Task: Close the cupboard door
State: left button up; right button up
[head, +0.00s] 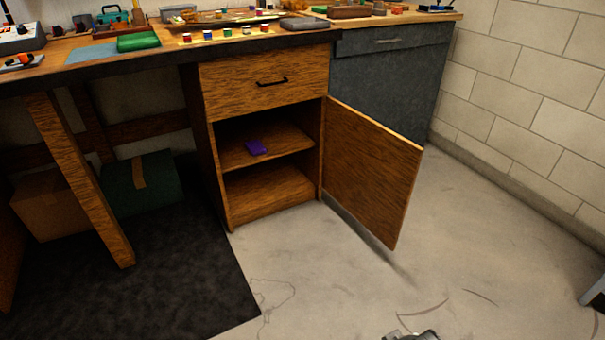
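The wooden cupboard (212,165) stands under the workbench in the head view. Its door (370,170) is hinged on the right side and stands wide open, swung out over the floor towards the right. The inside shows a shelf (285,142) with a small purple item (256,147) on it. A small grey and black part (412,336) at the bottom edge looks like the top of my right gripper, well short of the door and apart from it. Its fingers are cut off by the frame. My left gripper is not in view.
Above the cupboard is a shut drawer (265,84). A grey cabinet (390,90) stands behind the door, and a block wall (530,90) is at the right. The concrete floor before the door is clear. A black mat (150,270) lies at the left.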

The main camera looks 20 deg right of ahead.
aim_at(369, 169)
jog(key=i+l+u, duration=0.1)
jog(key=l+u, duration=0.15)
jog(key=u, duration=0.2)
jog(key=l+u, duration=0.3)
jog(key=u, duration=0.15)
jog(key=l, duration=1.15)
jog(key=i+l, duration=0.15)
jog(key=l, duration=2.2)
jog(key=i, duration=0.05)
